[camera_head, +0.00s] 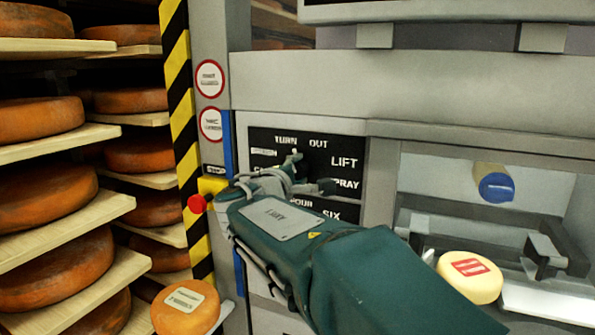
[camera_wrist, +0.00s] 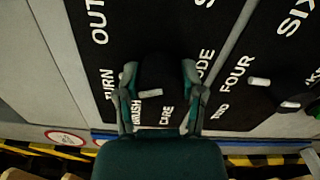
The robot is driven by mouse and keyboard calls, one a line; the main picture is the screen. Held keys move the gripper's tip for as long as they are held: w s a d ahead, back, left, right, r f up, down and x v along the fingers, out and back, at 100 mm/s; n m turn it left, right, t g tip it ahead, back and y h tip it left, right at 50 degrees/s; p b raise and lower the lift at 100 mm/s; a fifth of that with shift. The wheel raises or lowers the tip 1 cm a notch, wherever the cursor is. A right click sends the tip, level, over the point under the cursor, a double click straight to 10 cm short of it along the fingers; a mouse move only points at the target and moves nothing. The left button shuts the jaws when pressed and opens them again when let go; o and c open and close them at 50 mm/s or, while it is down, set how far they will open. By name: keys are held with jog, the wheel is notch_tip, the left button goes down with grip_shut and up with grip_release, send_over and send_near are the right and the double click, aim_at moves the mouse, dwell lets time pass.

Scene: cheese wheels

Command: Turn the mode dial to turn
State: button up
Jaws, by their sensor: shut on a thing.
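The black mode dial (camera_wrist: 163,72) sits between the fingers of my gripper (camera_wrist: 162,82) in the wrist view, on a black panel. My gripper is shut on the dial, one finger on each side. The word TURN (camera_wrist: 108,85) is left of the dial there, with OUT above it and BRUSH and CARE below. A short white mark (camera_wrist: 151,93) shows on the dial's lower part, on the BRUSH and CARE side; its exact pointing is unclear. In the head view my gripper (camera_head: 308,176) reaches the panel (camera_head: 338,147) and largely hides the dial.
A second black knob (camera_wrist: 262,97), near FOUR and SIX, is right of my gripper in the wrist view. A red button (camera_head: 197,204) on a yellow box is left of my gripper. Shelves of cheese wheels (camera_head: 48,195) stand left; an open bay (camera_head: 470,178) is right.

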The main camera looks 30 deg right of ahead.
jog(key=shift+f, duration=0.25)
jog(key=o, duration=1.1)
jog(key=shift+o, duration=0.2)
jog(key=shift+r, duration=0.1)
jog(key=shift+s+a, duration=0.1)
jog(key=shift+a, duration=0.05)
jog(key=v, duration=1.1)
jog(key=shift+s+a, duration=0.2)
jog(key=shift+a, duration=0.1)
